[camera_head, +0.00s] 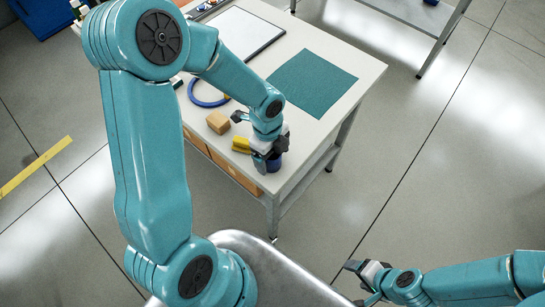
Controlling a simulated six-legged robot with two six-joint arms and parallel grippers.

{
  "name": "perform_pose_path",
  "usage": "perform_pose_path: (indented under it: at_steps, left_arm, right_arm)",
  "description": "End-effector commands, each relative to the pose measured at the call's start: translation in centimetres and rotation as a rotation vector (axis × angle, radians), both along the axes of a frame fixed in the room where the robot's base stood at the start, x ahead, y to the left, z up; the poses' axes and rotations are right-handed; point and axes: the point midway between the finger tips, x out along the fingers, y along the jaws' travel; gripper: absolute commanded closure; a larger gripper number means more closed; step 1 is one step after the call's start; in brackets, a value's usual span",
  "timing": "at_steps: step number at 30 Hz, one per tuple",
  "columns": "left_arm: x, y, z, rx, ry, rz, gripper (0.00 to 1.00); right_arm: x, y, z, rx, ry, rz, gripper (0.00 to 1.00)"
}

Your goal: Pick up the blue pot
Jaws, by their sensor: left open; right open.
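The blue pot (275,163) is a small dark blue thing near the front corner of the white table. It is mostly hidden by my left gripper. My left gripper (264,163) points down at the pot, with its dark fingers open at the pot's near side. I cannot tell whether the fingers touch it or stand around it. My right gripper (356,283) is open and empty, low at the bottom of the view, away from the table.
Another table (415,12) stands at the back. The floor to the right is clear.

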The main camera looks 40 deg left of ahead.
Motion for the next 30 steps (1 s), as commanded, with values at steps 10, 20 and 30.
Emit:
perform_pose_path:
  at_steps: [10, 20, 30]
  left_arm:
    - [0.1, -0.1, -0.9, 0.000, -0.001, 0.000, 0.21]
    - [0.1, -0.1, -0.9, 0.000, -0.001, 0.000, 0.70]
    - [0.2, -0.1, 1.3, 0.001, -0.007, 0.002, 0.70]
  right_arm:
    - [0.0, 0.0, -0.1, 0.000, 0.000, 0.000, 0.33]
    - [0.0, 0.0, -0.1, 0.000, 0.000, 0.000, 0.33]
    - [0.0, 0.0, 0.2, 0.000, 0.000, 0.000, 0.33]
